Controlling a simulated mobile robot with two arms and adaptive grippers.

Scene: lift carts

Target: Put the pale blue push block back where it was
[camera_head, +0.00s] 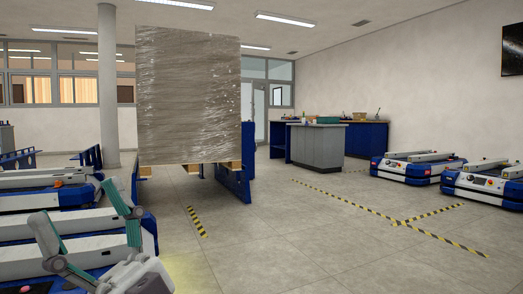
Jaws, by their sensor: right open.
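My right gripper (78,207) shows at the lower left of the head view, with its two grey fingers and teal inner pads spread apart. It is open and nothing shows between its fingers. It appears in front of the blue and white lift carts (85,222) at the left edge, partly covering the nearest one. I cannot make out a pale blue push block anywhere in this view. My left gripper is not in view.
A tall wrapped pallet load (189,90) rests on a blue stand (233,181) ahead. A grey counter (316,146) stands behind. More lift carts (418,167) are parked at right. The tiled floor (330,235) with yellow-black tape (385,214) is clear in the middle.

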